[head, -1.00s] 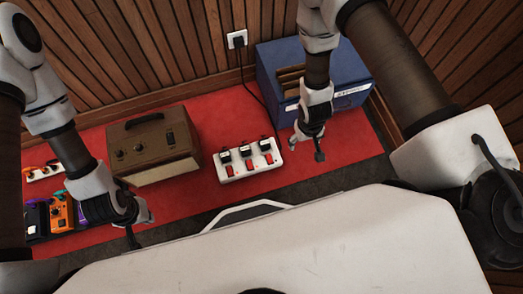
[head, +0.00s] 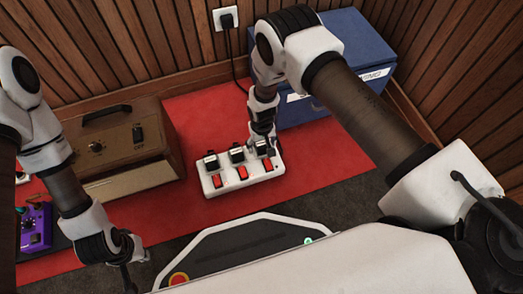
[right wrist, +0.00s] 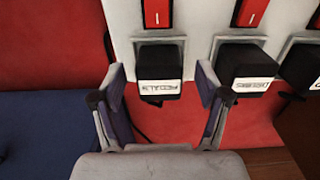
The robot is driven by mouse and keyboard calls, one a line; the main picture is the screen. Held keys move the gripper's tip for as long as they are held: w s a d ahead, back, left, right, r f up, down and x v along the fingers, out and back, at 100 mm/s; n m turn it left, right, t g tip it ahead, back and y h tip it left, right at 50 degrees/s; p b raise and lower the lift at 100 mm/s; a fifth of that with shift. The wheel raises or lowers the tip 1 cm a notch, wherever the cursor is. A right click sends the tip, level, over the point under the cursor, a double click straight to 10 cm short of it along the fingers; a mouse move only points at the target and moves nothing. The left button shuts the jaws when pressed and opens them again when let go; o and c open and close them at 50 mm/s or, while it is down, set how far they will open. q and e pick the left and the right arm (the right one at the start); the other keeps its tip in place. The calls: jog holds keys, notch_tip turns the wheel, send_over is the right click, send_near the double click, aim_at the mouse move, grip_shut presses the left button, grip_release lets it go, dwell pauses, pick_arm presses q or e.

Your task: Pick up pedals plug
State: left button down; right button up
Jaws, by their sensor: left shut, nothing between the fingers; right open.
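A white power strip (head: 243,183) lies on the red mat with three black plugs and red switches. My right gripper (head: 263,140) is over the strip's right end. In the right wrist view, its open fingers (right wrist: 160,78) are on both sides of a black plug (right wrist: 160,64) with a white label, which is upside down and hard to read. This plug is the right-hand one in the head view (head: 264,149). The middle plug (right wrist: 245,65) is just outside the right finger. My left gripper (head: 128,272) is shut and empty at the lower left.
A brown amplifier (head: 120,150) stands left of the strip and a blue box (head: 340,45) behind it on the right. A cord runs up to a wall socket (head: 226,18). A purple pedal (head: 36,228) is at far left. Red mat (head: 320,165) is bare right of the strip.

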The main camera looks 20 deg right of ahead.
jog(key=shift+f, duration=0.85)
jog(key=shift+r, duration=0.2)
jog(key=c, duration=1)
jog(key=shift+r, duration=0.15)
